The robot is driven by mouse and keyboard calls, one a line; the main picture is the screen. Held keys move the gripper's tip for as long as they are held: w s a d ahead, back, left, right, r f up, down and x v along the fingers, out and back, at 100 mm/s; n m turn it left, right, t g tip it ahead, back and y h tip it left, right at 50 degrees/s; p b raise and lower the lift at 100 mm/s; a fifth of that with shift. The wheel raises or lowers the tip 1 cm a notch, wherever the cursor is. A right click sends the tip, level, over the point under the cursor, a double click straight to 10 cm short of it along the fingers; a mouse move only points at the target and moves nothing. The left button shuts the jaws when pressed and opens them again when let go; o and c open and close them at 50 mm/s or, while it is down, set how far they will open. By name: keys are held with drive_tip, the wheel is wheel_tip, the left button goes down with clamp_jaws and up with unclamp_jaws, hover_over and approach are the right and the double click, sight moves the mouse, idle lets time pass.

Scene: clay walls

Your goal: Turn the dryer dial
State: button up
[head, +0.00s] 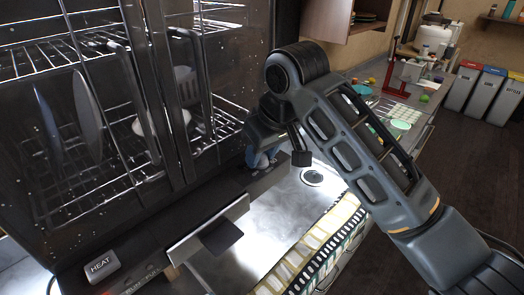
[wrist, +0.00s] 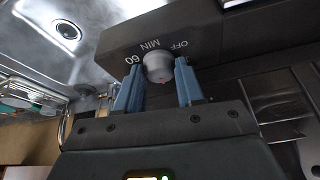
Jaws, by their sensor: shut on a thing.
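The dryer dial (wrist: 158,66) is a small round grey knob on a dark panel in the wrist view. The labels "60", "MIN" and "OFF" are printed around it, and a small red mark shows on its near side. The two blue fingers of my gripper (wrist: 158,82) stand on either side of the dial and are shut on it. In the head view my gripper (head: 262,157) reaches the dark front strip of the dryer (head: 150,120). The dial is hidden there behind my arm.
A metal sink counter (head: 255,235) with a drain (head: 312,176) lies in front of the dryer. Plates stand on wire racks behind the dark doors. A counter with small items runs to the right of my arm.

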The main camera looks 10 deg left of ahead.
drive_tip(key=o, duration=1)
drive_tip(key=b+v, duration=0.1)
drive_tip(key=v, duration=0.6)
drive_tip(key=shift+r, duration=0.35)
drive_tip(key=shift+s+d, duration=0.1)
drive_tip(key=shift+s, duration=0.05)
